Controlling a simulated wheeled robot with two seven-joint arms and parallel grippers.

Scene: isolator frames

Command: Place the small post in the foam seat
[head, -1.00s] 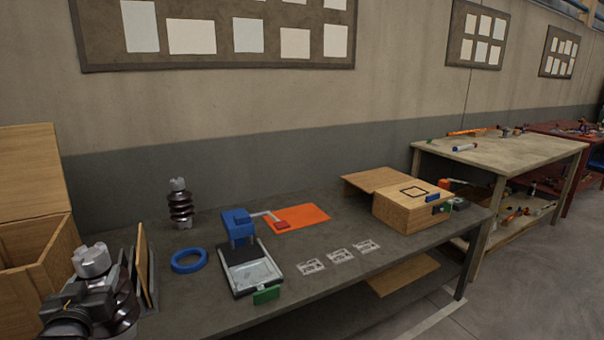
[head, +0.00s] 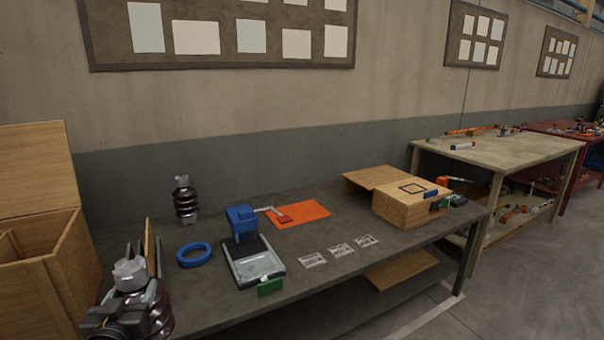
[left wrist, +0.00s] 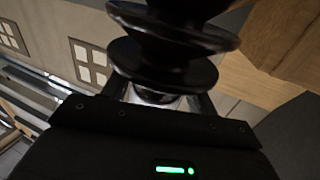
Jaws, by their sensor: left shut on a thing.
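My left gripper (head: 118,316) is shut on a dark brown ribbed post (head: 160,312) with a grey metal cap, at the lower left of the head view. The held post stands roughly upright, close to the camera. In the left wrist view its dark ribs (left wrist: 165,50) rise from between the fingers. A second ribbed post (head: 185,201) stands upright on the table at the back left. I cannot tell from size which is the small one. An open wooden crate (head: 70,265) with a divider is at the left; its inside is mostly hidden and no foam seat shows clearly. My right gripper is out of view.
On the grey table (head: 330,290) are a blue ring (head: 194,255), a blue device with a clear plate (head: 253,262), an orange sheet (head: 302,214), several printed labels and a wooden box (head: 408,206). A thin wooden board (head: 149,247) stands behind the held post.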

